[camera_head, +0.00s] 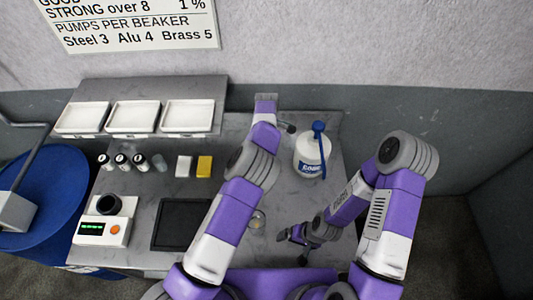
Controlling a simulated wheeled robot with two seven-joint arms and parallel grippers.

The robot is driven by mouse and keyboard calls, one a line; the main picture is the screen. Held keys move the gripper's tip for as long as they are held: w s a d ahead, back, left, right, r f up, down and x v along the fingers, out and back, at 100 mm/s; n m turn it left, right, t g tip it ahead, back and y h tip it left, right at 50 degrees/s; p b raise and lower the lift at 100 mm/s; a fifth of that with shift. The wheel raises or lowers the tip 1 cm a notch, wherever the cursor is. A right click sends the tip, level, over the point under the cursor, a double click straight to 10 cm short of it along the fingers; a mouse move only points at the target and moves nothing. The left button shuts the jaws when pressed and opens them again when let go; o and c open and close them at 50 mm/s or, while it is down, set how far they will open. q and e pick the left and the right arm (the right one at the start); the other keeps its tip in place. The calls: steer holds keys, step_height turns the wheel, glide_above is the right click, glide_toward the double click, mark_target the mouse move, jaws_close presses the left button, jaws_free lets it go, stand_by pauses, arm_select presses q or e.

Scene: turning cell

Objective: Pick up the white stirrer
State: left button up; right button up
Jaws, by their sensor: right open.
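I cannot make out a white stirrer in the head view; it may be hidden behind my arms or too small to tell. My right gripper (291,249) is open over the front part of the grey bench, its dark fingers apart with nothing visible between them. A small clear glass beaker (257,220) stands just left of it, partly behind my left arm. My left arm reaches to the back of the bench. Its gripper end (288,127) is small and mostly hidden by the wrist, so its jaws cannot be read.
A white pump bottle (312,157) with a blue top stands at the back right. White trays (133,116) sit on a raised shelf, with small vials (122,161) and white (184,166) and yellow blocks (204,166) before it. A black mat (183,224) and a meter (101,231) lie front left.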

arm_select(q)
steer(key=shift+f, duration=0.65)
steer(key=shift+r, duration=0.15)
jaws_close()
